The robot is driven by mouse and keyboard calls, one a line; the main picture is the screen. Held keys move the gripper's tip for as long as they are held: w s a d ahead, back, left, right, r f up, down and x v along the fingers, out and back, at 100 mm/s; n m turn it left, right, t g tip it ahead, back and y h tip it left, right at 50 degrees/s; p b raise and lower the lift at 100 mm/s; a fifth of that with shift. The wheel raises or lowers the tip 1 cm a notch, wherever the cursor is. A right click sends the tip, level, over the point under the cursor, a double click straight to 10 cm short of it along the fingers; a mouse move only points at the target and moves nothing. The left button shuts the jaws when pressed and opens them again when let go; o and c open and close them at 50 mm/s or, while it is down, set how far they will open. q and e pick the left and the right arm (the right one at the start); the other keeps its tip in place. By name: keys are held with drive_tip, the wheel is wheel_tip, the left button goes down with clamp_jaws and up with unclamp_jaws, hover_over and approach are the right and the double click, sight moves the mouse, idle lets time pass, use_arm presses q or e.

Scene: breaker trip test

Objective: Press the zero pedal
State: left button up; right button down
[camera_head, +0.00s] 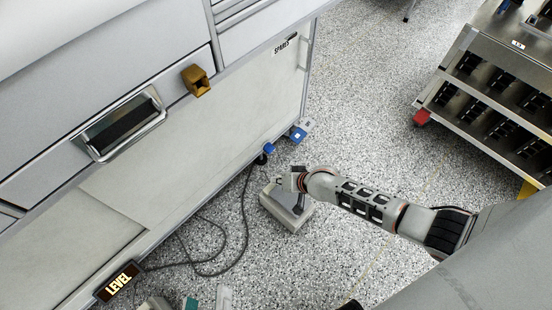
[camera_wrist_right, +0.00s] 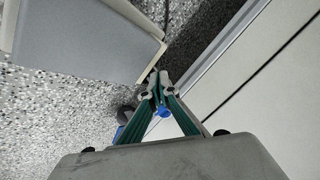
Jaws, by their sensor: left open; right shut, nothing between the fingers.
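The zero pedal is probably the grey box (camera_head: 272,207) on the speckled floor in front of the cabinet. In the right wrist view a grey flat-topped box (camera_wrist_right: 80,40), likely the same one, fills the upper left. My right gripper (camera_wrist_right: 156,82) is shut and empty, its green-lined fingers close beside the box's corner. In the head view my right arm reaches down over the box, and its gripper (camera_head: 280,183) is partly hidden; contact cannot be told. My left gripper (camera_head: 207,300) is open at the bottom edge, mostly cut off.
A grey cabinet (camera_head: 190,150) with drawers stands at left. A black cable (camera_head: 244,210) runs along its base near a lit LEVEL sign (camera_head: 118,282). Blue items (camera_head: 298,133) sit by its far corner.

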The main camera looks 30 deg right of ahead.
sight(279, 188)
use_arm(q)
drive_tip(key=shift+s+f, duration=0.15)
drive_tip(key=shift+f, duration=0.2)
use_arm(e)
drive_tip(key=shift+f, duration=0.45)
use_arm(q)
drive_tip(key=shift+s+f+b, duration=0.2)
drive_tip(key=shift+f+b, duration=0.1)
drive_tip(key=shift+b, duration=0.15)
use_arm(e)
drive_tip(key=shift+s+f, duration=0.15)
drive_tip(key=shift+f, duration=0.3)
